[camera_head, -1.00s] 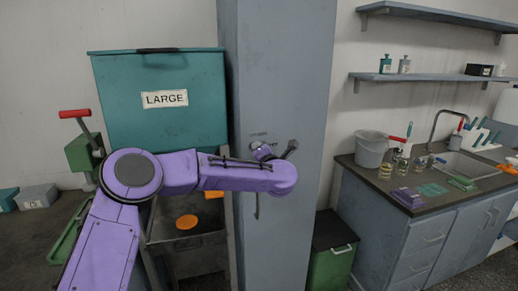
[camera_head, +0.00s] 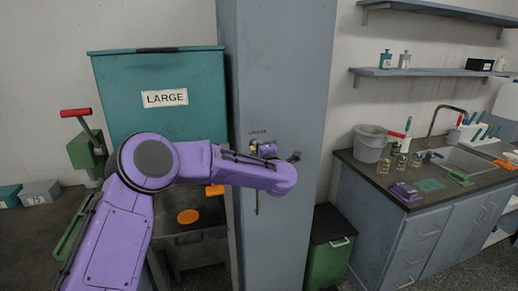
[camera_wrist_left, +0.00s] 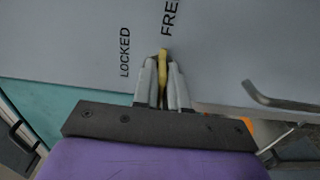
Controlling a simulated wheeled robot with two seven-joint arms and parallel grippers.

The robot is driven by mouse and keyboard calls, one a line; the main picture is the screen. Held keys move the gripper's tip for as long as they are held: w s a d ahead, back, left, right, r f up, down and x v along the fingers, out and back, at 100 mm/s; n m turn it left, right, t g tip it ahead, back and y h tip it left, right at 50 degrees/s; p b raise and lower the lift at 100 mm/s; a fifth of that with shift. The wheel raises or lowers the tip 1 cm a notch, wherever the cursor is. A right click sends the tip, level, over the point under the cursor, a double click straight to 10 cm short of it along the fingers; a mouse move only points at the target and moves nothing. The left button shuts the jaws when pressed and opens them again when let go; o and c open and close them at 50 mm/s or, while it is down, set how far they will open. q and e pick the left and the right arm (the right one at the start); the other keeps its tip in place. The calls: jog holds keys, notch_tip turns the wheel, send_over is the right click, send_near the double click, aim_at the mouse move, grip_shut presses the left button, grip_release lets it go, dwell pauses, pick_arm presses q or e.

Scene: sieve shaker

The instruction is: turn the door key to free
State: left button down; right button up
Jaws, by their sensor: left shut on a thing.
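The tall grey cabinet (camera_head: 290,90) stands in the middle of the head view. In the left wrist view, its door (camera_wrist_left: 215,55) carries the printed words LOCKED (camera_wrist_left: 125,52) and FREE (camera_wrist_left: 171,18). The yellow key (camera_wrist_left: 163,56) sticks out between the fingertips of my left gripper (camera_wrist_left: 162,82), which is shut on it. The key's tip end lies close to the FREE lettering; LOCKED is farther to its left. In the head view my purple arm reaches across to the door, and the left gripper (camera_head: 257,149) is small and partly hidden. My right gripper is not in view.
A bent metal door handle (camera_wrist_left: 285,103) is right of the gripper in the wrist view. A teal bin (camera_head: 165,75) marked LARGE is left of the cabinet. A green bin (camera_head: 329,262) and a sink counter (camera_head: 425,205) stand to the right.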

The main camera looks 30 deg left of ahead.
pick_arm(q)
jog(key=shift+f, duration=0.1)
jog(key=c, duration=1.3)
grip_release()
jog(key=shift+o, duration=0.2)
jog(key=shift+s+d, duration=0.25)
jog(key=shift+d, duration=0.05)
jog(key=b+v, duration=0.3)
jog(key=v, duration=0.6)
jog(key=shift+s+d, duration=0.25)
jog(key=shift+s, duration=0.1)
